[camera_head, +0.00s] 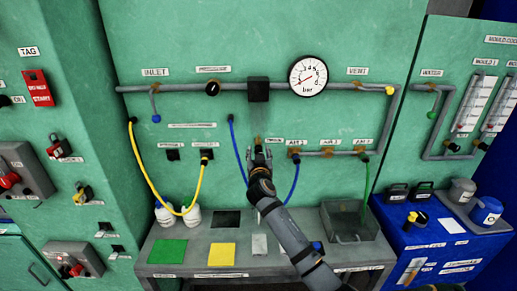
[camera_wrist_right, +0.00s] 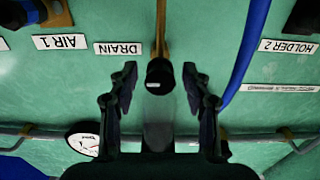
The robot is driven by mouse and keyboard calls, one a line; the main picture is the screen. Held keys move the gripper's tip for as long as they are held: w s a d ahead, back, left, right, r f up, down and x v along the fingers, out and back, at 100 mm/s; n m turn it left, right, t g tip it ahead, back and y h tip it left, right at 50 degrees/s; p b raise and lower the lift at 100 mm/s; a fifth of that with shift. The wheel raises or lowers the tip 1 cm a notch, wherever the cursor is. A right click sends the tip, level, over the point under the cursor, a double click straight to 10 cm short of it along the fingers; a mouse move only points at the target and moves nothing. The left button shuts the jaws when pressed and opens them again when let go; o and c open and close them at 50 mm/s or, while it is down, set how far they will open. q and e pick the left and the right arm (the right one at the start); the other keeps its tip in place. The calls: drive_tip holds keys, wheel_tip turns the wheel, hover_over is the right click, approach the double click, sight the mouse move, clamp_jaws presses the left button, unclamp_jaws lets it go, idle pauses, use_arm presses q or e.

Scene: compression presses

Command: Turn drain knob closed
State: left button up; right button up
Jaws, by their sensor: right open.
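The drain knob (camera_wrist_right: 159,76) is a black round knob with a small white mark, on a brass pipe (camera_wrist_right: 161,28). It shows in the middle of the right wrist view, which is upside down, beside the "DRAIN" label (camera_wrist_right: 118,48). My right gripper (camera_wrist_right: 160,82) is open, with one finger on each side of the knob and gaps visible between. In the head view my right gripper (camera_head: 261,158) is up at the panel below the black box, and it hides the knob. My left gripper is not in view.
A blue hose (camera_head: 238,150) runs close to the left of the gripper, and another blue hose (camera_head: 295,180) hangs to its right. The AIR valves (camera_head: 327,153) sit on a pipe to the right. The gauge (camera_head: 308,76) is above. A grey bench (camera_head: 180,232) with trays stands below.

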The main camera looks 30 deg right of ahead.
drive_tip(key=shift+w+d, duration=0.15)
drive_tip(key=shift+w, duration=0.05)
drive_tip(key=shift+c, duration=0.3)
clamp_jaws()
drive_tip(key=shift+n, duration=0.4)
drive_tip(key=n, duration=0.7)
drive_tip(key=shift+n+p, duration=0.3)
drive_tip(key=shift+p, duration=0.1)
drive_tip(key=n+p, duration=0.2)
drive_tip(key=n, duration=0.3)
drive_tip(key=shift+f+n+p, duration=0.1)
drive_tip(key=shift+n+p, duration=0.65)
drive_tip(key=shift+n, duration=1.75)
